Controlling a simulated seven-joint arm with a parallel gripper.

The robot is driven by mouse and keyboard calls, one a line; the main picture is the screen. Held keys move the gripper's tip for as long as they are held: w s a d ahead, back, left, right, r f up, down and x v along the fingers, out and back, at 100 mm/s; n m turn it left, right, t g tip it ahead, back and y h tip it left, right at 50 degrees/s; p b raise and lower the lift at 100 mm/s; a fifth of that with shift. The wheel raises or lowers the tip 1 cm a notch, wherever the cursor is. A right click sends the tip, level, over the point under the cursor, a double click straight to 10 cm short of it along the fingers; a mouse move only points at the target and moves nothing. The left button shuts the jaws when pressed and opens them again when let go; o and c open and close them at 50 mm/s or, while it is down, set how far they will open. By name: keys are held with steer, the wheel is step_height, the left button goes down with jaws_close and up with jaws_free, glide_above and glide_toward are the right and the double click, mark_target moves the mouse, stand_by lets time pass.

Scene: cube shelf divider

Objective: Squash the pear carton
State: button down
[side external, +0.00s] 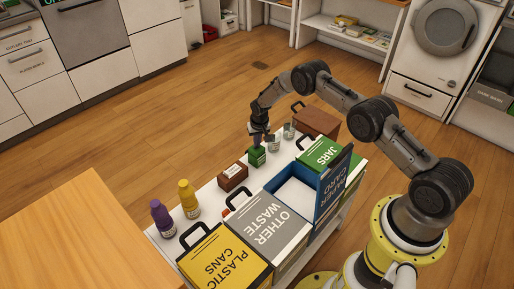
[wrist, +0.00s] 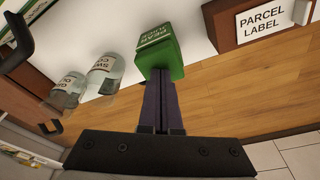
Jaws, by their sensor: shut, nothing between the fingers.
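The pear carton is a small green box (side external: 257,156) standing on the white shelf top. In the wrist view the carton (wrist: 157,55) is upright in outline and its label is partly readable. My gripper (side external: 259,139) is shut with nothing between its fingers. It points down at the carton, right above or against it. In the wrist view the closed fingertips (wrist: 160,76) overlap the carton's lower edge. I cannot tell whether they touch it.
A brown parcel-label box (side external: 232,175) stands left of the carton, glass jars (side external: 274,144) right of it. Purple (side external: 160,217) and yellow (side external: 187,197) bottles stand farther left. Bins line the near side; the blue paper-card lid (side external: 334,186) stands open. A brown case (side external: 316,121) sits behind.

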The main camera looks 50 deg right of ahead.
steer(key=shift+s+f, duration=0.1)
steer(key=shift+f, duration=0.95)
step_height(320, 180, up, 11)
steer(key=shift+r, duration=0.15)
stand_by(0.6)
